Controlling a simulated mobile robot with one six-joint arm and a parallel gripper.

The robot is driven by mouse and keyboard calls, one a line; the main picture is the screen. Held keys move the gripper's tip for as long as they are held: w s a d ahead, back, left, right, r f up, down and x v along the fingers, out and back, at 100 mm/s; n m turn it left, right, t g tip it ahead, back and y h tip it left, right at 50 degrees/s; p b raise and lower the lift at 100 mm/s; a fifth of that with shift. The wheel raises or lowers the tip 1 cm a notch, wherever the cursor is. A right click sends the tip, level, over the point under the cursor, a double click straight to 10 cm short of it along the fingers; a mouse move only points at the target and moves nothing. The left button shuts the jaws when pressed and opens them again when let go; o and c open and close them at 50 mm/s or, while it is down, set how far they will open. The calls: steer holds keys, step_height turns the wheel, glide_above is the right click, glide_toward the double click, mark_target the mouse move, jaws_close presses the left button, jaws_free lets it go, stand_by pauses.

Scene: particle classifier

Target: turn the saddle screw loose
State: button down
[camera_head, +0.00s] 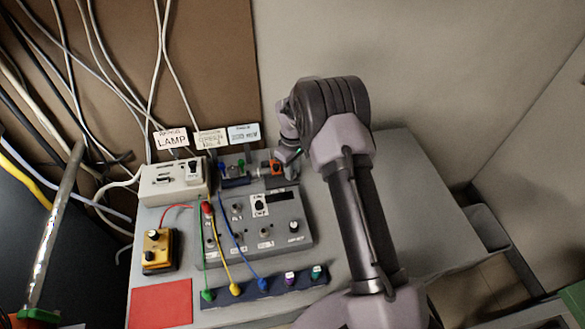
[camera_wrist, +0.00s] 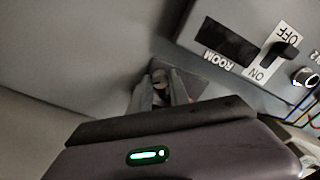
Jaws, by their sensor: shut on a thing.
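In the wrist view my gripper (camera_wrist: 160,88) has its two grey fingers closed around a small dark round-topped piece (camera_wrist: 159,76). It sits where the saddle screw could be, but most of it is hidden between the fingers. A dark flat plate (camera_wrist: 208,86) shows beside and under the fingertips. In the head view my arm reaches to the back of the bench, and the hand is by a small bench assembly with an orange block (camera_head: 277,167). The fingertips and the screw cannot be made out there.
A grey control box (camera_head: 290,213) with a switch, knobs and coloured leads stands in front of the assembly. A white box (camera_head: 172,182) and a yellow box (camera_head: 158,249) are at left. Label cards (camera_head: 243,134) stand behind. The bench's right side (camera_head: 420,195) is clear.

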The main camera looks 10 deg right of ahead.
steer(key=n+p, duration=0.1)
steer(key=n, duration=0.6)
stand_by(0.6)
steer(key=c, duration=1.2)
jaws_free()
steer(key=shift+c, duration=0.2)
step_height(320, 180, up, 17)
steer(key=p, duration=0.4)
steer(key=shift+r, duration=0.2)
